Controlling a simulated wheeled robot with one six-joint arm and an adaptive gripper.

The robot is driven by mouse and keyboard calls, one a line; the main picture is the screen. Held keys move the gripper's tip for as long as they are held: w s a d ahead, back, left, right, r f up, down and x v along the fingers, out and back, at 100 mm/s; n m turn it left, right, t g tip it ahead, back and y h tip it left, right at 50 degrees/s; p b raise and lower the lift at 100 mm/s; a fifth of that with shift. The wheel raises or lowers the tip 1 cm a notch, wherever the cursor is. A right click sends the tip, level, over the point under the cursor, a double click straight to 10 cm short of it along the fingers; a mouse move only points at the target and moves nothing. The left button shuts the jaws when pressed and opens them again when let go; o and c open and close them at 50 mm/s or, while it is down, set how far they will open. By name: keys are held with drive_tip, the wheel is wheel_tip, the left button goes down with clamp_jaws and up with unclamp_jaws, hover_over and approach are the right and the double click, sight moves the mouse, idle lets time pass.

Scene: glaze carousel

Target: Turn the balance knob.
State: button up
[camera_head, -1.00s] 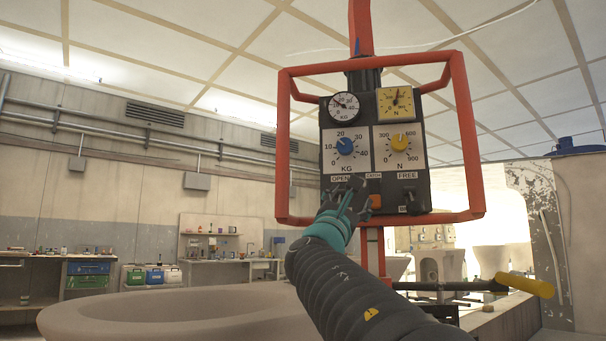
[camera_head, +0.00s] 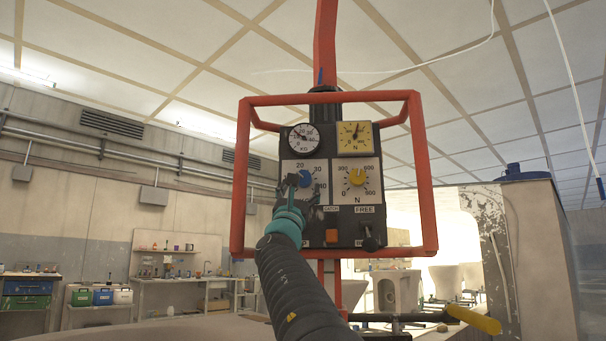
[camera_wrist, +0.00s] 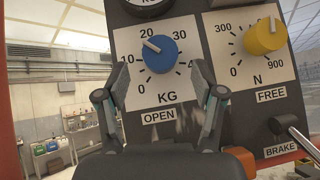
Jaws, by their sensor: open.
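A dark control panel (camera_head: 337,240) inside a red tube frame carries a blue knob (camera_wrist: 161,56) on a white KG dial marked 0 to 40. The blue knob's white mark points up-left, between 10 and 20. In the head view the blue knob (camera_head: 305,180) is partly hidden by my gripper. A yellow knob (camera_wrist: 264,37) sits on the N dial to its right. My gripper (camera_wrist: 160,72) is open and empty. Its two fingers stand apart to the lower left and lower right of the blue knob; I see no contact.
The red frame (camera_head: 427,190) surrounds the panel. Two gauges sit above the knobs. A yellow-ended handle (camera_head: 472,319) juts out at lower right.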

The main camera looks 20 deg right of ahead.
sight(302, 182)
drive_tip(key=shift+p+x, duration=0.85)
drive_tip(key=shift+x, duration=0.95)
drive_tip(key=c, duration=1.1)
